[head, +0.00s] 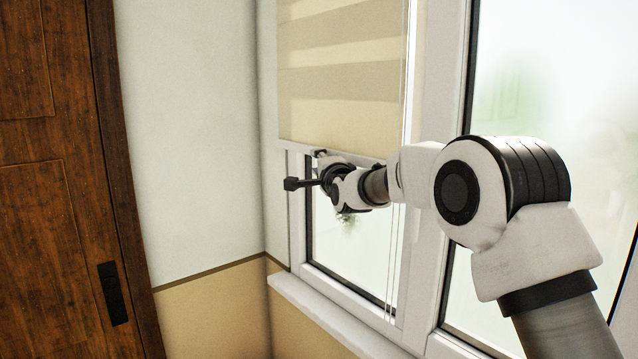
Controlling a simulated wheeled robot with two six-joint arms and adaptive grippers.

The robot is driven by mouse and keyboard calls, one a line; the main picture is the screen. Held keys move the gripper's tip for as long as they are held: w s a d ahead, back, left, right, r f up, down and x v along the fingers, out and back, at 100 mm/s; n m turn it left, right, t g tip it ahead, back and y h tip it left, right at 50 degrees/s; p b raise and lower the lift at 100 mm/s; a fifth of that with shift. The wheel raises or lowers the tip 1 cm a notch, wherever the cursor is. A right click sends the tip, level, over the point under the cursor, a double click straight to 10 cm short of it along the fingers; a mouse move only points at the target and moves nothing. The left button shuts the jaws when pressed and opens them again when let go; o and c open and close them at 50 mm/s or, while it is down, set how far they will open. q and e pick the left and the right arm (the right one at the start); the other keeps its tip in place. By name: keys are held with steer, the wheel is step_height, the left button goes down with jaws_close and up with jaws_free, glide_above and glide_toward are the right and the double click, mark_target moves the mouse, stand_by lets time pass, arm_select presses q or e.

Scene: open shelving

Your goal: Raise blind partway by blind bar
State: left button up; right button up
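A beige striped blind (340,88) hangs over the upper part of the left window in the head view. Its pale blind bar (296,146) runs along the lower edge and slopes down to the right. My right gripper (321,154) is at this bar, a little left of its middle, with dark finger parts at the bar's height. My own wrist and arm cover the bar's right part and most of the fingers. I cannot tell whether the fingers are closed around the bar or only beside it. My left gripper is not in view.
A white window sill (335,318) runs below the window. Thin blind cords (392,270) hang at the blind's right side. A brown wooden door (50,200) with a black handle plate (112,293) stands at left. Bare wall lies between door and window.

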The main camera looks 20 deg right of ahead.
steer(key=shift+f, duration=0.85)
steer(key=shift+f, duration=0.1)
steer(key=s+b, duration=0.7)
steer(key=s, duration=0.2)
steer(key=shift+a+f+b, duration=0.15)
steer(key=shift+a+b, duration=0.15)
steer(key=shift+b, duration=0.05)
